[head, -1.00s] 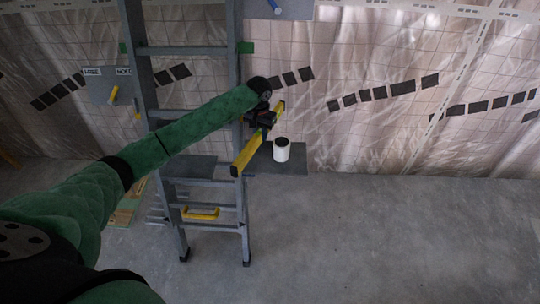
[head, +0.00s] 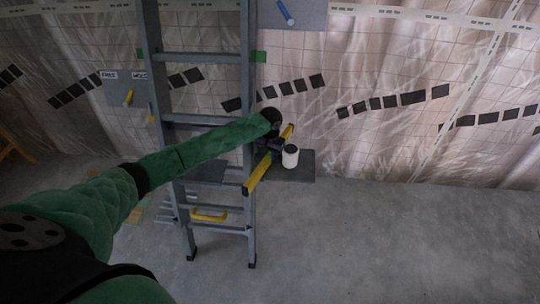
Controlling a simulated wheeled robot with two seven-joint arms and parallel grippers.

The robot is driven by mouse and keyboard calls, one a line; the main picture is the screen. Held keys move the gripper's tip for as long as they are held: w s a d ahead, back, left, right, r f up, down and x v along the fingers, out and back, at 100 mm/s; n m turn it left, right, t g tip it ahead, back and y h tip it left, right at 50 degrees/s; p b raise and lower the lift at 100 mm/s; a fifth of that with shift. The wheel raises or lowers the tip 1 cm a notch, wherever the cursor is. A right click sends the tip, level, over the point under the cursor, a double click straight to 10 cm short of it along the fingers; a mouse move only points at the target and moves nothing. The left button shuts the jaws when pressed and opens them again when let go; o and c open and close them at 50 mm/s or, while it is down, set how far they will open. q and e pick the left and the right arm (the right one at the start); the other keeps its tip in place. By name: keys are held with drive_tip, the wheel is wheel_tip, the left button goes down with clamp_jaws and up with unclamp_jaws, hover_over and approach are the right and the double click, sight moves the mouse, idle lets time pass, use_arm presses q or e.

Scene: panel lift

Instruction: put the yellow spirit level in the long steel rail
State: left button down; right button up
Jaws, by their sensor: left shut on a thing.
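The yellow spirit level (head: 256,176) is a long yellow bar, held at a slant in front of the ladder's right side. Its upper end points up and right, its lower end down and left. My left gripper (head: 268,146) is shut on it near its upper half, and the dark jaws hide that part. My right gripper is not in view. I cannot make out the long steel rail for certain in this view.
A grey stepladder (head: 249,220) stands just behind the level. A white can with a dark top (head: 290,157) stands on a grey shelf (head: 304,170), close to the level's right. A yellow-handled tool (head: 209,216) lies low on the ladder. The floor (head: 390,240) at right is clear.

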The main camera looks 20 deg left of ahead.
use_arm(q)
drive_tip(key=c, duration=1.7)
unclamp_jaws()
drive_tip(key=shift+f, duration=0.1)
drive_tip(key=o, duration=0.4)
